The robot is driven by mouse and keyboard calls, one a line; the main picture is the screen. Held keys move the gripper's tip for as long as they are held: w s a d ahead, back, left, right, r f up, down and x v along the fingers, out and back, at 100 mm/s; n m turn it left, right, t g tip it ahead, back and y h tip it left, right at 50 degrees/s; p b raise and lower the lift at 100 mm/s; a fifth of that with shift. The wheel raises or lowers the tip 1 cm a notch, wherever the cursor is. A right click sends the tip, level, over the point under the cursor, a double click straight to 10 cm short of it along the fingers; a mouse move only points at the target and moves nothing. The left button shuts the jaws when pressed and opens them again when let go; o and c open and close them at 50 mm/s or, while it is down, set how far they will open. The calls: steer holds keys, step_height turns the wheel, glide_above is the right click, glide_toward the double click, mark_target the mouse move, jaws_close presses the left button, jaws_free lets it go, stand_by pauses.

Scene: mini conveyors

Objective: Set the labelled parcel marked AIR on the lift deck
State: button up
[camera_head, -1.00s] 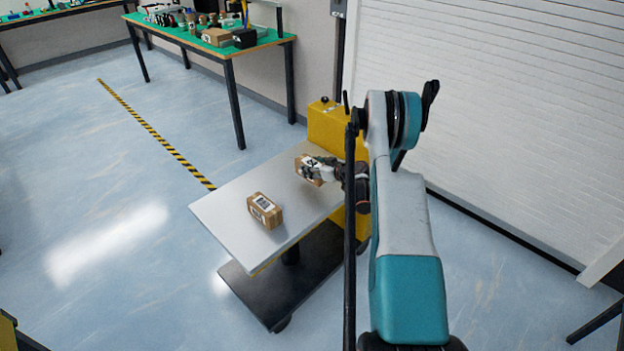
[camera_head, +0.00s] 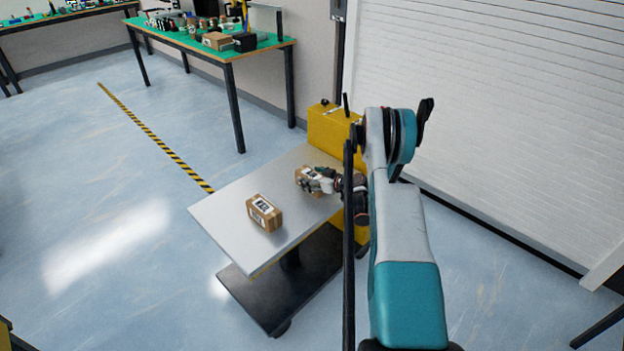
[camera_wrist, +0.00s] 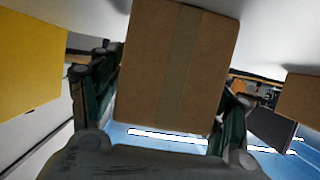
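The lift deck (camera_head: 226,208) is a flat light-grey plate on a dark base. A brown parcel (camera_head: 302,174) is in my gripper (camera_head: 315,181) at the deck's far right part. The wrist view shows this held parcel (camera_wrist: 175,65) with a finger along each side. It looks low over the deck or touching it; I cannot tell which. A second brown parcel (camera_head: 264,213) with white labels sits on the deck nearer the front, and its edge shows in the wrist view (camera_wrist: 301,97). The label words are too small to read, so I cannot tell which is marked AIR.
A yellow housing (camera_head: 330,130) stands at the deck's far right end, close to my gripper. The deck's left part is bare. A green-topped table (camera_head: 265,44) with several items stands at the back. A white shutter wall (camera_head: 500,110) is on the right.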

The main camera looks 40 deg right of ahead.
steer(key=shift+r, duration=0.15)
steer(key=shift+s+d+r, duration=0.1)
steer(key=shift+s+r, duration=0.1)
steer(key=shift+s, duration=0.1)
steer(key=p+v, duration=0.3)
steer(key=v, duration=0.8)
steer(key=shift+s, duration=0.15)
